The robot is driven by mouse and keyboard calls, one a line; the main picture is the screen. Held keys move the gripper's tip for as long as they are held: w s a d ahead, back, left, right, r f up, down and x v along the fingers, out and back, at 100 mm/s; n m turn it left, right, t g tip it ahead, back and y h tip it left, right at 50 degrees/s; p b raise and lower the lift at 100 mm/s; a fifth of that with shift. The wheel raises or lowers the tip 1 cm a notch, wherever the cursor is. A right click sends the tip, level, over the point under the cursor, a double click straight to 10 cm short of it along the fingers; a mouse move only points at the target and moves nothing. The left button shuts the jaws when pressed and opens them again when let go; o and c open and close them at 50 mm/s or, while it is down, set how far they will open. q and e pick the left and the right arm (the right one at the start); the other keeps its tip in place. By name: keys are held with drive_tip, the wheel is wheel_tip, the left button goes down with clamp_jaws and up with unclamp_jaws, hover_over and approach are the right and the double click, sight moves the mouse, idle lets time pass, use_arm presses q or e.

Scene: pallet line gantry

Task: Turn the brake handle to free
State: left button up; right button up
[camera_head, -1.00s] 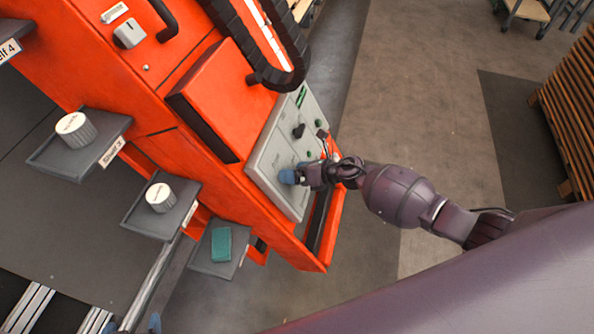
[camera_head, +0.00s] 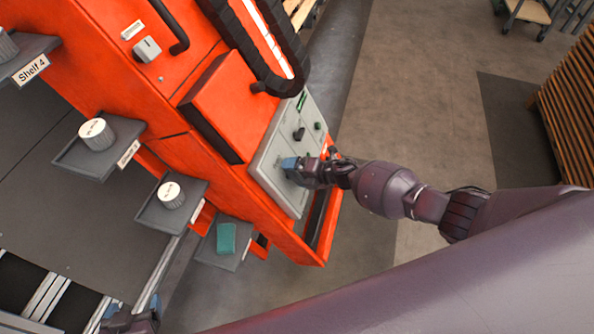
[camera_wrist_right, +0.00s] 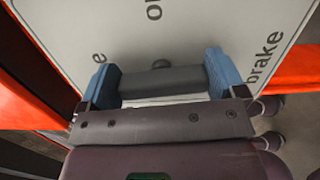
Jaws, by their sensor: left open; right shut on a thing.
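The brake handle (camera_wrist_right: 162,80) is a dark grey bar in the right wrist view, on a pale panel with the word "brake" printed to its right. My right gripper (camera_wrist_right: 165,85) is shut on it, with one blue fingertip at each end of the bar. In the head view this right gripper (camera_head: 291,166) is at the pale control panel (camera_head: 266,178) on the orange machine and hides the handle. My left gripper (camera_head: 132,310) is open at the bottom left edge, partly cut off, away from the panel.
Small grey shelves hold white-topped knobs (camera_head: 171,195) and a teal block (camera_head: 226,238) left of the machine. A black cable chain (camera_head: 275,80) hangs above the panel. Open floor lies to the right.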

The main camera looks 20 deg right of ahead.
use_arm(q)
drive_tip(key=shift+w+r, duration=0.25)
drive_tip(key=shift+r, duration=0.2)
use_arm(e)
drive_tip(key=shift+m, duration=0.4)
drive_tip(key=o, duration=0.6)
use_arm(q)
drive_tip(key=shift+s, duration=0.2)
use_arm(e)
drive_tip(key=shift+o, duration=0.2)
drive_tip(key=shift+s+d, duration=0.1)
drive_tip(key=shift+s+d+r+p, duration=0.1)
drive_tip(key=shift+d+r+p, duration=0.1)
drive_tip(key=shift+p, duration=0.1)
use_arm(q)
drive_tip(key=r+p, duration=0.1)
drive_tip(key=w+r+p, duration=0.1)
drive_tip(key=r, duration=0.1)
drive_tip(key=shift+r, duration=0.1)
use_arm(e)
drive_tip(key=v, duration=1)
